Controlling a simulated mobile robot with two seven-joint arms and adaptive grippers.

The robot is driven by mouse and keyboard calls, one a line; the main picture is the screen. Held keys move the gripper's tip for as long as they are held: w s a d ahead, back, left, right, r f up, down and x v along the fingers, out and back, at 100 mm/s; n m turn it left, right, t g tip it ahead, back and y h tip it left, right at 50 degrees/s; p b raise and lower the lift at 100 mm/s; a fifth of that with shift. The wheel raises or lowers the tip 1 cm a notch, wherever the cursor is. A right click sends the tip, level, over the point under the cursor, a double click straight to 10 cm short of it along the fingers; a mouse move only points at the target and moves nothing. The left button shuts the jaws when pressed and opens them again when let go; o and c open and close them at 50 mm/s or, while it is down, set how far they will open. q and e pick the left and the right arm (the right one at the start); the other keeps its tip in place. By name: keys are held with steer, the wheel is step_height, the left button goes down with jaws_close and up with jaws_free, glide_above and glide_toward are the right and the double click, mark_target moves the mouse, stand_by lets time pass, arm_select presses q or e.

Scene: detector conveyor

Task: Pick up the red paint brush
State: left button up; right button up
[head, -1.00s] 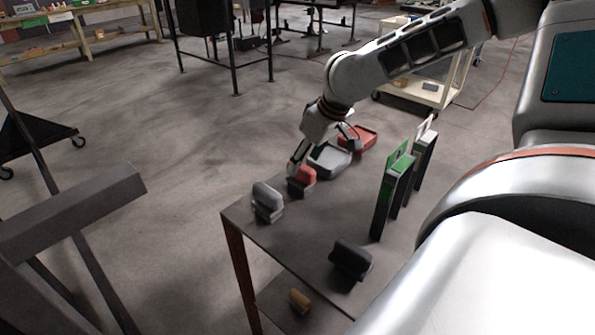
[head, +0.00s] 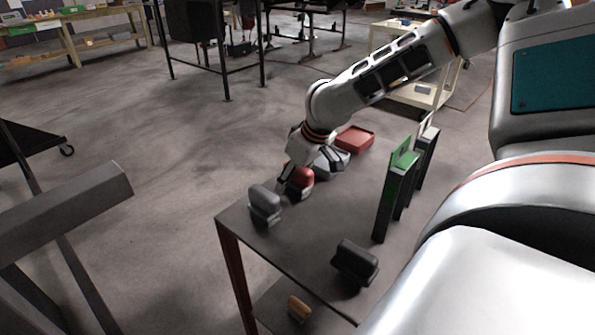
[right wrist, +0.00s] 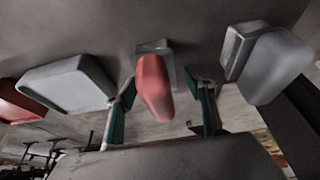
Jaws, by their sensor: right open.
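The red paint brush (head: 299,184) stands near the far left edge of the dark table (head: 305,238), on a grey holder. In the right wrist view the red brush (right wrist: 154,88) points toward the camera, with the grey holder (right wrist: 160,48) behind it. My right gripper (head: 308,170) is open just above and around it. In the right wrist view one finger of the gripper (right wrist: 161,88) is on each side of the brush, with gaps visible. The fingers partly hide the brush in the head view. My left gripper is not in view.
A grey tray (head: 331,163) and a red tray (head: 355,139) lie behind. The table's middle is clear.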

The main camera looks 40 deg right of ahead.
steer(key=c, duration=1.3)
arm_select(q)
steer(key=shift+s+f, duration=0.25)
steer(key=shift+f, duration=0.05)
arm_select(e)
steer(key=shift+o, duration=0.2)
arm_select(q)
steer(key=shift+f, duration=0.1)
arm_select(e)
steer(key=shift+r, duration=0.15)
